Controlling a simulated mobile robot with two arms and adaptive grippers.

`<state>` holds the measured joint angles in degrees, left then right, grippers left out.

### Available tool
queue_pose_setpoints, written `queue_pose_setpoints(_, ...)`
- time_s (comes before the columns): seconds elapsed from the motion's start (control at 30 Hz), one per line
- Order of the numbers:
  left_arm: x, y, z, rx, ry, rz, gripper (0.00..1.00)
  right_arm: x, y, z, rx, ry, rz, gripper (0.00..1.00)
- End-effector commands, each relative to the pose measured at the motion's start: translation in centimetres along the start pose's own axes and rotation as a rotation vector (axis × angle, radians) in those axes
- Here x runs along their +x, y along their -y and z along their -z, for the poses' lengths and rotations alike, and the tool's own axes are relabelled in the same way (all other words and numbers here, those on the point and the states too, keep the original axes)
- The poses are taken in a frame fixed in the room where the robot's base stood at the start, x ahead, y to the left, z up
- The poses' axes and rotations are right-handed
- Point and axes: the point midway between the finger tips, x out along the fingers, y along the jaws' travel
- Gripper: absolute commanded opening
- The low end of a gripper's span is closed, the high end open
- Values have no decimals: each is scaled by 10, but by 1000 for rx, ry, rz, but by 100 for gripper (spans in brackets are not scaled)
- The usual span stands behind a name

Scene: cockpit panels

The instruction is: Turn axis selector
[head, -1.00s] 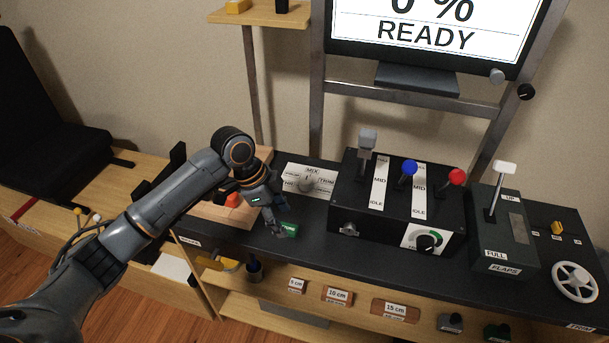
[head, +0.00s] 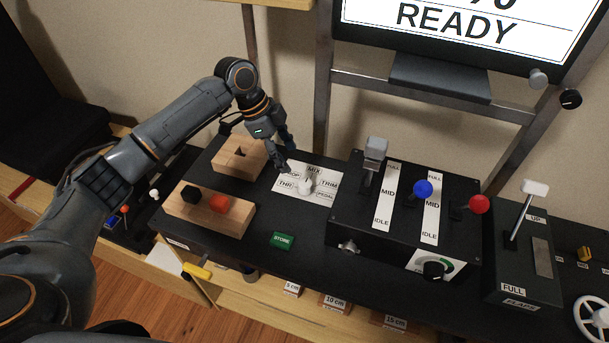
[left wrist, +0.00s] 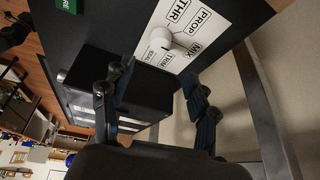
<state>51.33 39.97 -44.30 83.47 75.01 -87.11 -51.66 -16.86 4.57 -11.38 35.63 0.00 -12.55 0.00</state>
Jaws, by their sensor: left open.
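The axis selector is a pale round knob (head: 306,186) on a white label plate (head: 290,194) marked THR, PROP, MIX, TRIM and PEDAL. It also shows in the left wrist view (left wrist: 160,43), where its narrow pointer lies on the side toward MIX and TRIM; I cannot tell its exact setting. My left gripper (head: 286,162) hangs just up and left of the knob in the head view. Its fingers (left wrist: 157,72) are spread and empty, with the knob ahead of the gap between them and apart from them. My right gripper is not in view.
A black lever box (head: 400,220) with grey, blue and red-knobbed levers stands right of the plate. Wooden blocks (head: 240,158) stand left. A metal post (head: 323,110) rises behind. The panel between button and plate is clear.

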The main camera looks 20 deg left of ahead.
Motion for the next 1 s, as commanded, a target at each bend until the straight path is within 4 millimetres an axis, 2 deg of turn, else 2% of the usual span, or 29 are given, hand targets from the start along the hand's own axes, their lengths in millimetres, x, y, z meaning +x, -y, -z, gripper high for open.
queue_pose_setpoints(0.1, 26, -1, 1, 0, 1, -5, 59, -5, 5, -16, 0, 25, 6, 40)
queue_pose_setpoints(0.2, 48, -1, 1, -1, 0, -3, 59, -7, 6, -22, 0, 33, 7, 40)
queue_pose_setpoints(0.33, 74, -1, 1, 0, -1, -3, 59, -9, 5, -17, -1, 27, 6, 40)
queue_pose_setpoints(0.5, 97, 0, 1, -1, 0, -1, 59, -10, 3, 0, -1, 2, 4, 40)
queue_pose_setpoints(0.7, 108, 0, 0, 1, 1, 0, 59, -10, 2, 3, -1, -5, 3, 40)
queue_pose_setpoints(0.93, 109, 0, 0, 1, 1, 0, 59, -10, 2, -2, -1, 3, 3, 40)
queue_pose_setpoints(0.97, 109, 0, 0, 1, 1, 0, 57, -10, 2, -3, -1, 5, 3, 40)
queue_pose_setpoints(1.0, 109, 0, 0, 1, 1, 0, 49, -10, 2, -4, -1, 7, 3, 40)
